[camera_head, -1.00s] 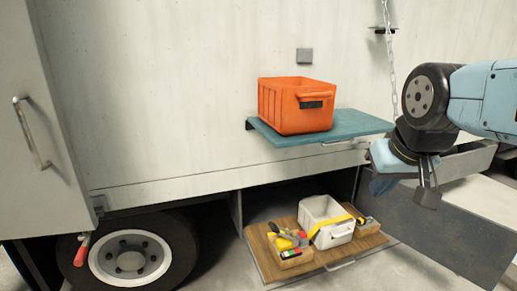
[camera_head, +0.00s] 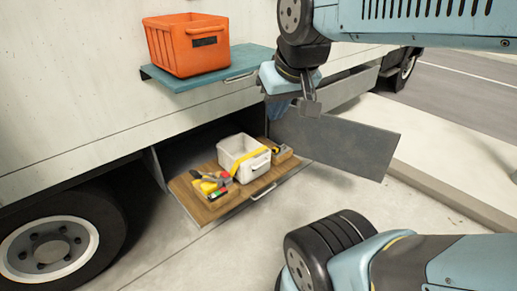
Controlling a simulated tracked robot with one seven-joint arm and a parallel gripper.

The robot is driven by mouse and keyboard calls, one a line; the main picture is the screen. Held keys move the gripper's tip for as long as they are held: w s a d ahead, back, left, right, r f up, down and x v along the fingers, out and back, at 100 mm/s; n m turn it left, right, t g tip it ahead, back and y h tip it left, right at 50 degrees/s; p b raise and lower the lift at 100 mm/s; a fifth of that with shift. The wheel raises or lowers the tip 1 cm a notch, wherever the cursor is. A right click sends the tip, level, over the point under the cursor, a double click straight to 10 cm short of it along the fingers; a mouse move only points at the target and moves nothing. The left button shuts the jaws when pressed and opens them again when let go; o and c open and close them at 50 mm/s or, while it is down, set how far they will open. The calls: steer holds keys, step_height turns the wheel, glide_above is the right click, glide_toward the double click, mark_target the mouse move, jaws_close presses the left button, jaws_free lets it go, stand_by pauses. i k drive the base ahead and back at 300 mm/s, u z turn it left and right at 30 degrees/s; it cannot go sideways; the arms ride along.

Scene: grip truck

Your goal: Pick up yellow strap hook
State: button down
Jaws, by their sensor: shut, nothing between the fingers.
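A yellow strap (camera_head: 249,157) lies across the white bin (camera_head: 233,146) on the low wooden drawer. A hook on its end is too small to make out. My gripper (camera_head: 310,106) hangs from the arm at upper centre, above and to the right of the white bin and well apart from it. It points down and is shut and empty.
The wooden drawer (camera_head: 232,204) also holds a tool box (camera_head: 208,190) and a small box (camera_head: 281,155). An orange crate (camera_head: 180,50) stands on a teal shelf (camera_head: 215,81). A grey open door (camera_head: 345,147) stands right of the drawer. Floor in front is clear.

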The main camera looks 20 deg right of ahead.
mark_target(276, 150)
steer(key=z, duration=0.9)
steer(key=k, duration=1.2)
steer(key=z, duration=1.2)
steer(key=i, duration=1.05)
steer(key=u, duration=0.45)
steer(key=i, duration=0.95)
steer(key=u, duration=1.1)
steer(key=i, duration=0.7)
steer(key=u, duration=0.4)
steer(key=k, duration=0.2)
steer(key=u, duration=0.1)
